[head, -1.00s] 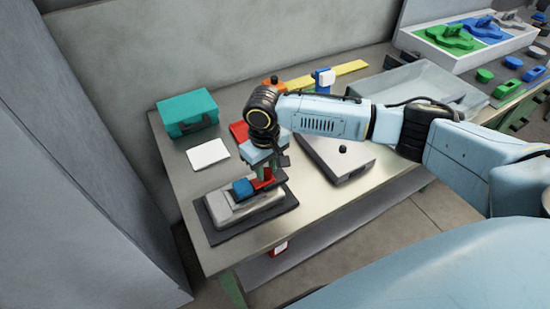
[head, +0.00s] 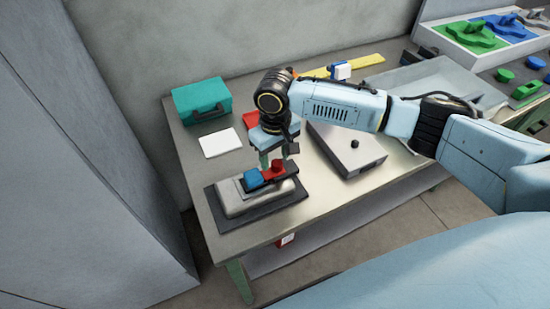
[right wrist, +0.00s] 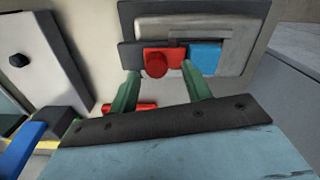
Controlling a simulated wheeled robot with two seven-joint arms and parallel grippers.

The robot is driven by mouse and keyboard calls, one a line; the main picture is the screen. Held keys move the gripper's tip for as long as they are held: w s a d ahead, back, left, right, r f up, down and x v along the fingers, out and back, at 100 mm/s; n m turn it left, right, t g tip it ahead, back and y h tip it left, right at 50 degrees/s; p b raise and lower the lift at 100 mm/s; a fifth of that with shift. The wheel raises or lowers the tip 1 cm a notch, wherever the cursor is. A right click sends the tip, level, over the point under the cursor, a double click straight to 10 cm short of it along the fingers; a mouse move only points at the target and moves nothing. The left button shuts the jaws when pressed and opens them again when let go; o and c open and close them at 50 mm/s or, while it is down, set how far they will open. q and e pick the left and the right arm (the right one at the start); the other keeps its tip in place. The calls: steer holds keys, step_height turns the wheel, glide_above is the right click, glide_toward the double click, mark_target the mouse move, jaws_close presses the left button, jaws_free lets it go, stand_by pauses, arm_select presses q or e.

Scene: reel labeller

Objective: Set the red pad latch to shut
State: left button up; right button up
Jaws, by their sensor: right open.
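The red pad latch (head: 277,168), a red plate with a round knob, sits beside a blue block (head: 254,178) on a grey device (head: 240,203). In the right wrist view, the red latch (right wrist: 156,63) lies between the dark end piece and the blue block (right wrist: 205,58). My right gripper (head: 274,158) is above the device, close to the knob. In the right wrist view, its green fingers (right wrist: 162,73) are spread with the knob roughly between their tips, apart from both. Its fingers partly cover the latch area in the head view. My left gripper is not in view.
The device stands on a dark mat near the table's front left corner. A white card (head: 220,143), teal case (head: 202,101) and a red item (head: 251,119) lie behind. A grey box with a black knob (head: 345,152) stands to the right.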

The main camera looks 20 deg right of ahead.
mark_target(275, 164)
step_height(275, 164, up, 12)
steer(key=shift+f, duration=0.25)
stand_by(0.4)
